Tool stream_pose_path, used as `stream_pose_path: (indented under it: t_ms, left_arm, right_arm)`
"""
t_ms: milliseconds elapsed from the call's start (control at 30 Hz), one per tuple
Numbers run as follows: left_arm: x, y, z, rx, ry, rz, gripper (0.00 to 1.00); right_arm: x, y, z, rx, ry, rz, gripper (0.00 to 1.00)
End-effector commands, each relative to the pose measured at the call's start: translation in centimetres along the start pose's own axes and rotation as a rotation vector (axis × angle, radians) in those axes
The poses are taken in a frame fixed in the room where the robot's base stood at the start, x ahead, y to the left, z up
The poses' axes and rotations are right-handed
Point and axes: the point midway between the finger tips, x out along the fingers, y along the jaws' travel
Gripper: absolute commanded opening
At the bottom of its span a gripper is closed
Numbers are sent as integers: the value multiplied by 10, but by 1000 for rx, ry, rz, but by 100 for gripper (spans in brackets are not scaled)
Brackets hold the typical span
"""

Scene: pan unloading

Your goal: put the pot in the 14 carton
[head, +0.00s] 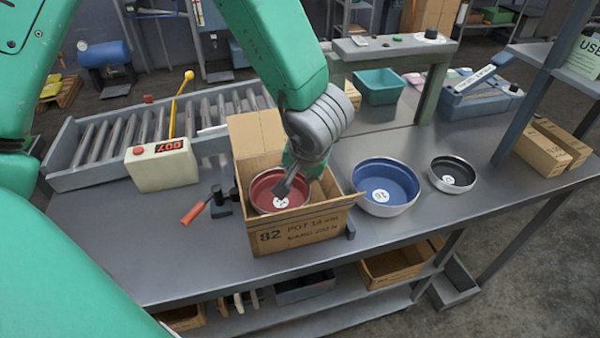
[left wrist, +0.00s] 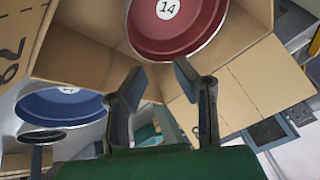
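My left gripper (head: 284,186) is over the carton's opening at the pot's right side. In the left wrist view my left gripper (left wrist: 160,72) has its fingers apart with nothing between them, and the pot's rim is just beyond the tips. The pot's underside is hidden. My right gripper is not in view.
A blue pot (head: 386,181) and a smaller black pot (head: 452,171) stand right of the carton. A red-handled tool (head: 197,211) and a scale-like box with a red display (head: 160,166) stand left. A roller conveyor (head: 100,148) runs behind. The bench's front left is clear.

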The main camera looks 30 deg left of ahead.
Motion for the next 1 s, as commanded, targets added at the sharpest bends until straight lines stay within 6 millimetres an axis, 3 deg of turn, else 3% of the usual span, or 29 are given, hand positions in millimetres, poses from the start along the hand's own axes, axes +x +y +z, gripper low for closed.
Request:
stream_pose_path:
  t_ms: [200,433,600,1000]
  left_arm:
    - [-52,-1,-1,0,3,2,26]
    - [-89,0,-1,1,1,2,26]
    - [-99,0,0,1,-1,0,26]
    - [-100,0,0,1,-1,0,26]
  right_arm:
    - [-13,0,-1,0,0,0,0]
    - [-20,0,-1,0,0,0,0]
    - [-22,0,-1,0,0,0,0]
    - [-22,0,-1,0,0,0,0]
